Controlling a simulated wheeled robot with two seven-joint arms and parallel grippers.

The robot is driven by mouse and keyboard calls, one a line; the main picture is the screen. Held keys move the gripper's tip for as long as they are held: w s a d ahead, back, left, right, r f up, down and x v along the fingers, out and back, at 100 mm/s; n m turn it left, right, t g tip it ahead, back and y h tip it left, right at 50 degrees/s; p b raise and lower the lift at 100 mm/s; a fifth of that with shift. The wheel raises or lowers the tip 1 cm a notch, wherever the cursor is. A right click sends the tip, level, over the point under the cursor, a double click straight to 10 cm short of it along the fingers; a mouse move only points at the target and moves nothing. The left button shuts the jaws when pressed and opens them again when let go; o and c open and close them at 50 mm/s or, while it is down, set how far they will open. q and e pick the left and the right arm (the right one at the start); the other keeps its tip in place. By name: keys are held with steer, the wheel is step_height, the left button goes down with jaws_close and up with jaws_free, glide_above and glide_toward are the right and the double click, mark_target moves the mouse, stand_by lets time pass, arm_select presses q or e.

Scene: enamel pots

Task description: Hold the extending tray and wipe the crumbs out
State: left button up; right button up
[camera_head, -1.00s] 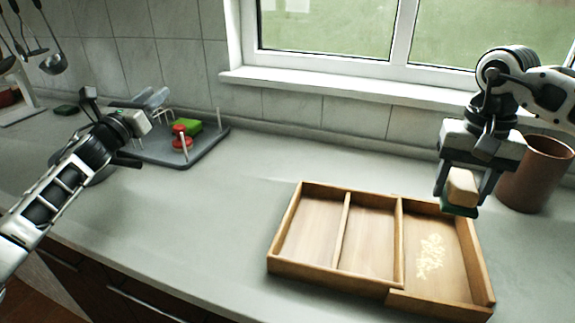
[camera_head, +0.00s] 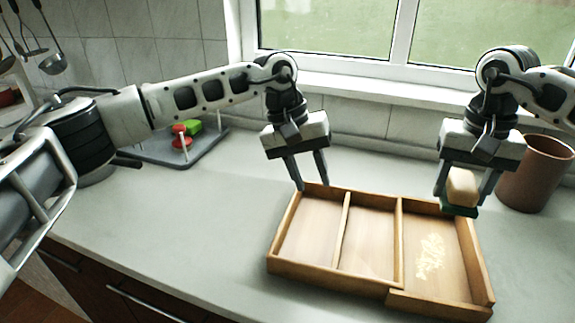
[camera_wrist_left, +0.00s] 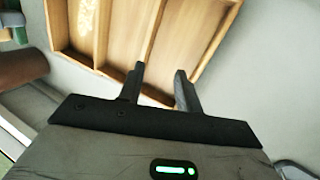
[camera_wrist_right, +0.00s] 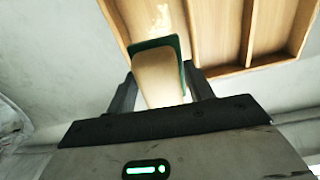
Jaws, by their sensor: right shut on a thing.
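The wooden extending tray (camera_head: 335,270) lies on the counter with three compartments. Pale crumbs (camera_head: 430,257) are scattered in its right compartment; they also show in the right wrist view (camera_wrist_right: 165,18). My right gripper (camera_head: 463,195) is shut on a tan block with a green underside (camera_head: 462,186), above the back right corner of the tray. The block also shows in the right wrist view (camera_wrist_right: 158,75). My left gripper (camera_head: 311,187) is open and empty, fingers pointing down at the tray's back left edge. In the left wrist view its fingers (camera_wrist_left: 160,75) are apart near a tray corner; contact is unclear.
A brown pot (camera_head: 537,175) stands close to the right of my right gripper. A grey rack tray (camera_head: 205,150) with red and green items stands at the back left, partly behind my left arm. The window wall bounds the back. Counter left of the tray is clear.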

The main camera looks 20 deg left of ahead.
mark_target(288, 212)
arm_select(q)
steer(key=a+m+y, duration=0.1)
steer(key=a+y, duration=0.3)
steer(key=a, duration=0.1)
steer(key=f, duration=1.1)
steer(key=shift+w+d+f, duration=0.1)
steer(key=shift+w+d, duration=0.05)
steer(key=shift+d, duration=0.2)
jaws_close()
stand_by(0.7)
